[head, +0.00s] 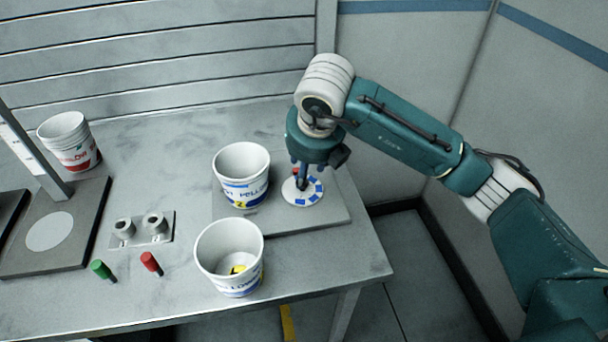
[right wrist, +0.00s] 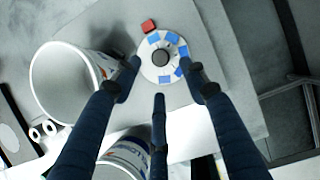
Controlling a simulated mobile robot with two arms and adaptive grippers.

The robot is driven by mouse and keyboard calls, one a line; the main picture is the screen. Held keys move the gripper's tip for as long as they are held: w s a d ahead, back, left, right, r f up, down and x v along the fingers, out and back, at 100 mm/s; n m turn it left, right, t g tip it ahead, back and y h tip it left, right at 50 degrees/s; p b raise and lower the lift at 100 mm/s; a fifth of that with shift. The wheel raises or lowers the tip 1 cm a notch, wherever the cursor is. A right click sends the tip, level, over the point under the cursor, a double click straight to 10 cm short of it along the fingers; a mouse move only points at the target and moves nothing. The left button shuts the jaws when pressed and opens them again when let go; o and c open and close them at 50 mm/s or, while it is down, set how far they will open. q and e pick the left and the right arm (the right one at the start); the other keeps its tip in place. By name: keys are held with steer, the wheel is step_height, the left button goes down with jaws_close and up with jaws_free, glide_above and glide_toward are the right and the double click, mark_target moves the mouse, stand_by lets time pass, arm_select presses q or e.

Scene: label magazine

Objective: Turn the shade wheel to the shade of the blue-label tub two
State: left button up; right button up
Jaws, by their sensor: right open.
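The shade wheel (head: 309,198) is a white disc with blue patches around its rim, lying on a grey plate; in the right wrist view it (right wrist: 151,71) has a dark round knob (right wrist: 160,59) at its middle. A small red block (right wrist: 148,26) sits at its edge. My right gripper (head: 302,184) is above the wheel, pointing down. Its three fingers (right wrist: 161,76) are spread apart, with nothing held between them. The blue-label tub two (head: 241,165), with a yellow "2" tag, stands upright just left of the wheel. My left gripper is not in view.
A red-label tub (head: 68,143) is at the far left. A holder with two grey rings (head: 140,229), a green peg (head: 103,270) and a red peg (head: 151,263) lie left.

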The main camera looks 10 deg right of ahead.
steer(key=v, duration=0.5)
steer(key=shift+r, duration=0.15)
